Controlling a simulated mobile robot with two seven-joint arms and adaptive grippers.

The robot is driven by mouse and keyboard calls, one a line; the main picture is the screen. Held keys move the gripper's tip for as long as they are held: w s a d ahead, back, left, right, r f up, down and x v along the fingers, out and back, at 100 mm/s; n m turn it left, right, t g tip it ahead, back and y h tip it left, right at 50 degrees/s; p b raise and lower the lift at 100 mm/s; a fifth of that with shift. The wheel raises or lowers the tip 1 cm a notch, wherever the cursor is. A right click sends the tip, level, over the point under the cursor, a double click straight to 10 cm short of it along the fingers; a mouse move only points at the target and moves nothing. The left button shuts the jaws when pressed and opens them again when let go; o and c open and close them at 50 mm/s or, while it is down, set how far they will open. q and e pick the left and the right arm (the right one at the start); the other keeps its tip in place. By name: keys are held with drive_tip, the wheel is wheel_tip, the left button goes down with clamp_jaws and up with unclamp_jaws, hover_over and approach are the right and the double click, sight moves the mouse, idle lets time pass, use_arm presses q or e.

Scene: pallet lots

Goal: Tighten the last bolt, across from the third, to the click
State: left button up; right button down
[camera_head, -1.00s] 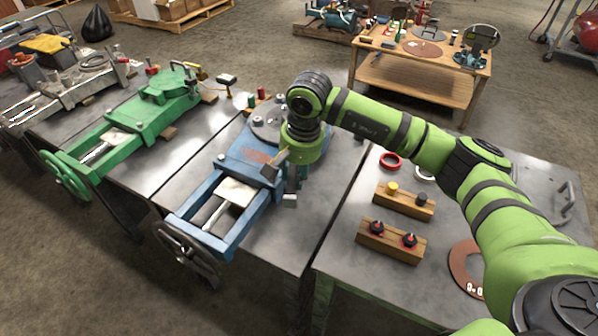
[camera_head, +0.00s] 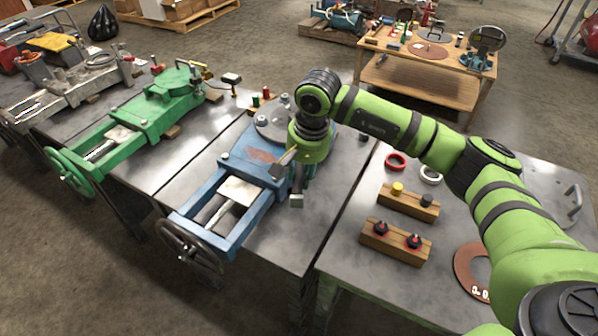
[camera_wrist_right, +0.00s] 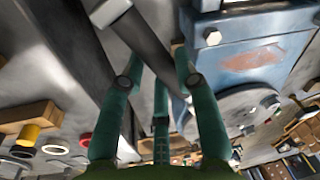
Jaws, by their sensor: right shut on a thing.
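The blue valve (camera_head: 238,188) lies on the middle metal table, with its round grey flange (camera_head: 270,127) at the far end. In the right wrist view the flange (camera_wrist_right: 225,104) carries several bolts, one at its edge (camera_wrist_right: 270,102). My right gripper (camera_head: 300,170) is over the valve's right side, just nearer than the flange. Its green fingers (camera_wrist_right: 158,80) are shut on a dark grey bar-like tool (camera_wrist_right: 140,42) with a pale block at its end. The tool's working end and its contact with any bolt are hidden. My left gripper is not in view.
A green valve (camera_head: 140,118) lies to the left. The right table holds wooden blocks with yellow and black parts (camera_head: 408,205) and red-and-black parts (camera_head: 395,246), a red ring (camera_head: 396,161) and a brown disc (camera_head: 470,268). A wooden bench (camera_head: 425,75) stands behind.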

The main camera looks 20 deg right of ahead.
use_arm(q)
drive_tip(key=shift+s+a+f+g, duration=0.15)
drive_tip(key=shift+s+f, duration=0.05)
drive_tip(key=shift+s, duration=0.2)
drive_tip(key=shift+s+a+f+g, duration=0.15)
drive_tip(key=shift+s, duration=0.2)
use_arm(e)
drive_tip(key=shift+s+d, duration=0.1)
drive_tip(key=shift+d, duration=0.15)
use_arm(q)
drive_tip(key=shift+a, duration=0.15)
use_arm(e)
drive_tip(key=shift+r, duration=0.15)
use_arm(q)
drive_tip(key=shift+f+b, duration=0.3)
drive_tip(key=shift+b, duration=0.05)
use_arm(e)
drive_tip(key=shift+r, duration=0.2)
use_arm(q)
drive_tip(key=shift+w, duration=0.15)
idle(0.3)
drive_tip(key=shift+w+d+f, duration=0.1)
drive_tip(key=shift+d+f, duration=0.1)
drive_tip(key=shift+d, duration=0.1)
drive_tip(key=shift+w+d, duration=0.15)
use_arm(e)
drive_tip(key=shift+r, duration=0.25)
idle(0.5)
